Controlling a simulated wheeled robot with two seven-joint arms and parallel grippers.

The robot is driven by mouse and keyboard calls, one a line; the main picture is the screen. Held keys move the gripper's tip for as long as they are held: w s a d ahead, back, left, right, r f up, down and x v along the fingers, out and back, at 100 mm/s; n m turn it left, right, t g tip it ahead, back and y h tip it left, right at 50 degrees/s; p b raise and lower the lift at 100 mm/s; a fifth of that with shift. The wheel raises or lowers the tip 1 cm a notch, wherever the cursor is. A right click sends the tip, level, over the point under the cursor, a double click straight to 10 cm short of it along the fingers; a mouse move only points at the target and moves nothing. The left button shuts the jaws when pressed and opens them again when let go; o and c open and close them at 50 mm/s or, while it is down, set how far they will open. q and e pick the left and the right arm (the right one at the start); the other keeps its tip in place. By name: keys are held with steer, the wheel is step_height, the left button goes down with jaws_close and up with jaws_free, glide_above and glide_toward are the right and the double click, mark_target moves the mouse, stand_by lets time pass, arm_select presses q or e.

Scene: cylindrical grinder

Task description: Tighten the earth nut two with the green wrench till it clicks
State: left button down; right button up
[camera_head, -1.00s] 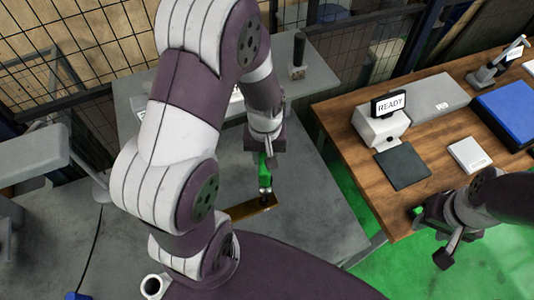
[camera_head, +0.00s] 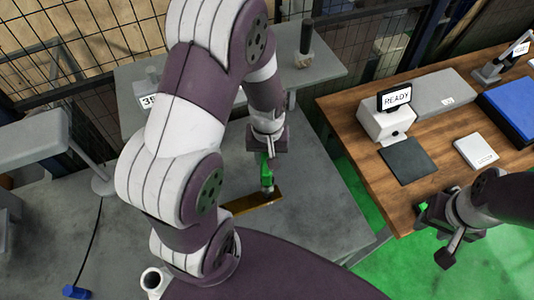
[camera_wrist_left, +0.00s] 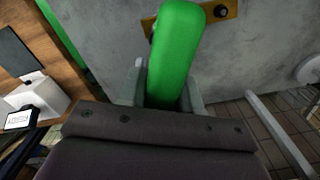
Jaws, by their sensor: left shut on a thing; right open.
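The green wrench (camera_head: 266,176) is held upright in my left gripper (camera_head: 266,154). Its lower end is at the brass bar (camera_head: 252,203) on the grey surface. In the left wrist view the green wrench (camera_wrist_left: 178,50) stands between the two fingers of my left gripper (camera_wrist_left: 165,85), with the brass bar (camera_wrist_left: 228,14) beyond it. A dark nut or stud (camera_wrist_left: 221,11) shows on the bar to the right of the wrench. The wrench hides other parts of the bar, and I cannot tell whether its end is around a nut. My right gripper (camera_head: 432,238) is open and empty by the wooden table's front edge.
The wooden table (camera_head: 350,115) at right carries a white device with a READY screen (camera_head: 395,98), a dark pad (camera_head: 408,161), a white box (camera_head: 475,151) and a blue case (camera_head: 512,105). A grey bench (camera_head: 325,70) with a post stands behind. A blue item (camera_head: 76,291) lies lower left.

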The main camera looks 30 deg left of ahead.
arm_select(q)
steer(key=shift+w+f, duration=0.1)
steer(key=shift+f, duration=0.3)
steer(key=shift+f+b, duration=0.45)
steer(key=shift+b, duration=0.05)
steer(key=shift+f+b, duration=0.35)
steer(key=shift+f, duration=0.45)
